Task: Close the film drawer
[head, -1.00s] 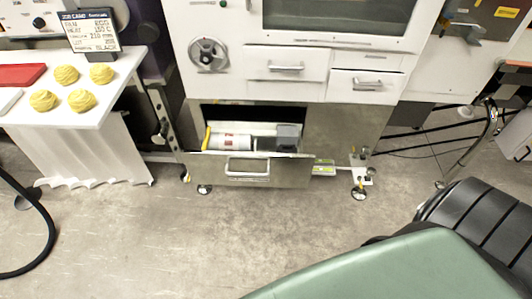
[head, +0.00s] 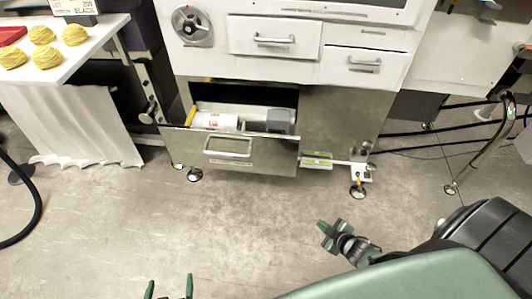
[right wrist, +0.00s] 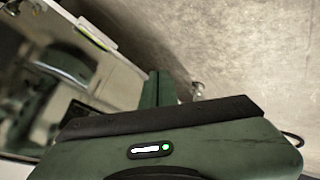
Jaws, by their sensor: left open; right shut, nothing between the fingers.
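The film drawer (head: 270,157) is the low steel drawer under the white machine, and it stands pulled open. Its bar handle (head: 228,147) is on the front. A white roll (head: 216,121) and a grey block (head: 280,120) lie inside. My left gripper (head: 169,286) is open at the bottom edge of the head view, well in front of the drawer. My right gripper (head: 333,236) is shut and empty, to the right of the drawer and apart from it. Its fingers also show in the right wrist view (right wrist: 159,88), beside a shiny steel surface.
Two closed drawers with handles, the left one (head: 275,37) larger, sit above. A white table (head: 75,62) with yellow pastry-like nests stands left. A foot with a wheel (head: 358,190) stands right of the drawer. Black cables run at right. The floor (head: 240,220) in front is clear.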

